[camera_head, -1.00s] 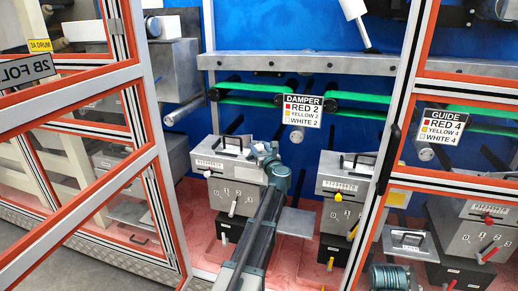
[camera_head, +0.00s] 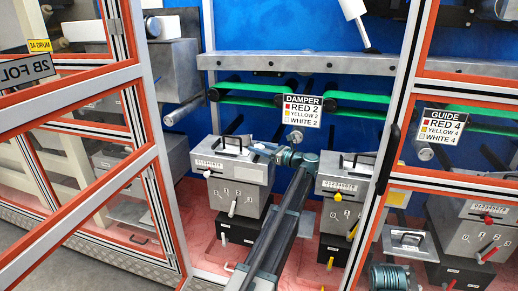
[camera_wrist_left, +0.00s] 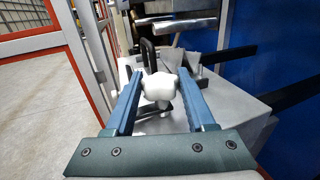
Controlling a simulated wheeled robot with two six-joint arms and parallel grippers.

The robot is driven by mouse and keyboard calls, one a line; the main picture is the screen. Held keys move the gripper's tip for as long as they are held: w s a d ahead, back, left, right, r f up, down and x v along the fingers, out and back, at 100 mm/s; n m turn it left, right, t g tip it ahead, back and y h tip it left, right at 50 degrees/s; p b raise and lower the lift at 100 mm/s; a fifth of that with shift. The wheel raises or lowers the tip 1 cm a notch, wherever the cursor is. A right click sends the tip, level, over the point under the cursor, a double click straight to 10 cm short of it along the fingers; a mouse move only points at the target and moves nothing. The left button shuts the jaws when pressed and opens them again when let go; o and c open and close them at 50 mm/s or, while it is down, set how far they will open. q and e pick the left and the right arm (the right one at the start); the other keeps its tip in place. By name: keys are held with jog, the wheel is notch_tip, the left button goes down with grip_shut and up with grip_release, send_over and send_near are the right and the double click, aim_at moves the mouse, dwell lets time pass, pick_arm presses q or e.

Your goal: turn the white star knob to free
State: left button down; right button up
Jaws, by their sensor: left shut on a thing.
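The white star knob (camera_wrist_left: 158,88) shows in the left wrist view, between the two blue fingers of my left gripper (camera_wrist_left: 158,80). The fingers are shut on it from both sides. In the head view my left gripper (camera_head: 264,150) reaches in from the right, at the upper right side of a grey box (camera_head: 237,170) under the damper sign (camera_head: 302,110). The knob is hidden there behind the gripper. The box has a black handle on top and a white lever (camera_head: 232,208) on its numbered front. My right gripper is not in view.
A second grey box (camera_head: 343,180) with a yellow lever stands close to the right of my left wrist. Orange and silver frame posts (camera_head: 160,150) flank the opening. A grey rail (camera_head: 290,62) and green belts run above.

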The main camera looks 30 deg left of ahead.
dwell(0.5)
pick_arm(q)
jog(key=shift+c, duration=1.2)
grip_release()
jog(key=d, duration=1.3)
jog(key=shift+s+d, duration=0.35)
jog(key=shift+s, duration=0.05)
